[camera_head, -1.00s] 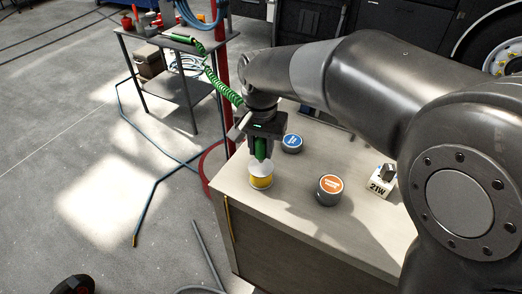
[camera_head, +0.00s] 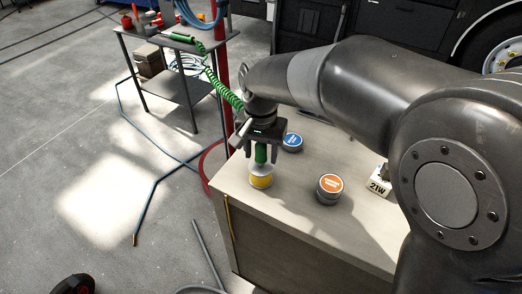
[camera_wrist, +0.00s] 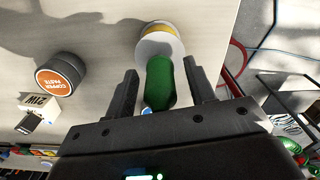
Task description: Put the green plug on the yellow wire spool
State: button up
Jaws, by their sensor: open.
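The yellow wire spool (camera_head: 261,181) stands upright near the left edge of the workbench, with a pale flange on top. The green plug (camera_head: 261,153) stands on that top flange, looking upright and near its middle. My gripper (camera_head: 262,158) is over the spool with its fingers spread on either side of the plug. In the wrist view, the plug (camera_wrist: 160,84) lies between the two dark fingers of my gripper (camera_wrist: 161,72), with a gap on each side. The spool (camera_wrist: 161,40) shows beyond it, and the plug hides part of the flange.
On the workbench (camera_head: 300,210), an orange-lidded tin (camera_head: 329,188) stands right of the spool and a blue-lidded tin (camera_head: 292,142) behind it. A white block marked 21W (camera_head: 379,187) is farther right. A green coiled hose (camera_head: 222,88) hangs behind my gripper.

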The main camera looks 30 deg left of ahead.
notch_tip(320, 180, up, 12)
jog(key=shift+r, duration=0.15)
dwell(0.3)
jog(key=shift+d, duration=0.1)
jog(key=w+d+r+m+t+y, duration=0.1)
jog(key=w+d+r+t, duration=0.1)
jog(key=d, duration=1.9)
jog(key=s+d+f+t, duration=0.1)
jog(key=s+d+f, duration=0.1)
jog(key=d, duration=0.4)
jog(key=s+d+f+m+t, duration=0.1)
jog(key=s+d, duration=0.3)
jog(key=d, duration=0.2)
jog(key=s+d+f+t+h, duration=0.1)
jog(key=s+d+f, duration=0.1)
jog(key=d, duration=0.4)
jog(key=shift+s+d+f+m+t, duration=0.3)
jog(key=shift+s+d+f, duration=0.1)
jog(key=shift+s, duration=0.35)
